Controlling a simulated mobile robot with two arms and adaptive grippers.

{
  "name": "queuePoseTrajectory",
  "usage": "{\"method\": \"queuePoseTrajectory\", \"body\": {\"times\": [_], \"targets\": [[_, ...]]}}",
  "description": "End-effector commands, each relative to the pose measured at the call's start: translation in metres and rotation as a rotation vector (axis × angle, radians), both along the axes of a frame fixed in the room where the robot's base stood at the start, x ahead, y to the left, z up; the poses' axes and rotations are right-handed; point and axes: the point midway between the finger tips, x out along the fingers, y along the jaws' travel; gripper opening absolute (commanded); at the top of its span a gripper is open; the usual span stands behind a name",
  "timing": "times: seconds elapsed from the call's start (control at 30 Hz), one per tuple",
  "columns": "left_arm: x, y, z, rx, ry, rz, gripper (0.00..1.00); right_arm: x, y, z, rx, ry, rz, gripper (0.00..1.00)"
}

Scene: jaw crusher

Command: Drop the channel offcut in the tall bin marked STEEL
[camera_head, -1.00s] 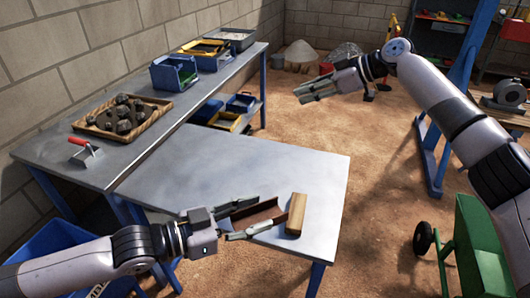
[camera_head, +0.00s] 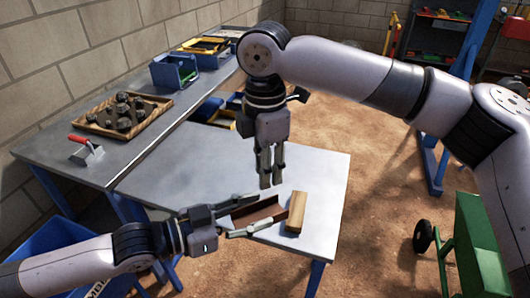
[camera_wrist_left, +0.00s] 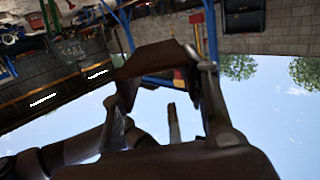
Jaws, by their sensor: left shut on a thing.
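The channel offcut (camera_head: 255,213) is a rusty brown piece above the table's front part. My left gripper (camera_head: 264,211) is shut on it, with one finger on each side. In the left wrist view the brown channel (camera_wrist_left: 155,58) spans between the two fingers. My right gripper (camera_head: 271,184) hangs fingers down over the table, just behind the offcut; its fingers look close together, but I cannot tell their opening. A blue bin (camera_head: 40,250) stands at the lower left, its white lettering cut off and unreadable. I cannot make out a bin marked STEEL.
A wooden block (camera_head: 297,212) is on the grey table (camera_head: 322,185), right of the offcut. The long bench (camera_head: 150,140) behind carries a trowel (camera_head: 86,150), a tray of dark lumps (camera_head: 122,115) and a blue box (camera_head: 174,71). A green cart (camera_head: 478,250) stands at the right.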

Motion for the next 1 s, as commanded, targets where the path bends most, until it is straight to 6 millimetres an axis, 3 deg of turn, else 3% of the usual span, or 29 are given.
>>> {"method": "queuePoseTrajectory", "body": {"times": [0.2,0.4,0.87,1.0], "targets": [[0.0,0.0,0.002,-0.002,-0.002,-0.001,0.0,0.0,0.0,-0.044,0.0,0.002,0.0,0.27],[0.0,0.0,0.002,-0.003,-0.003,-0.001,0.0,0.0,0.0,-0.071,0.003,0.001,-0.001,0.27],[0.0,0.0,0.002,-0.002,-0.002,-0.001,0.0,0.0,0.0,-0.082,0.004,0.001,-0.001,0.27],[0.0,0.0,0.002,-0.002,-0.002,-0.001,0.0,0.0,0.0,-0.082,0.004,0.001,-0.001,0.17]]}}
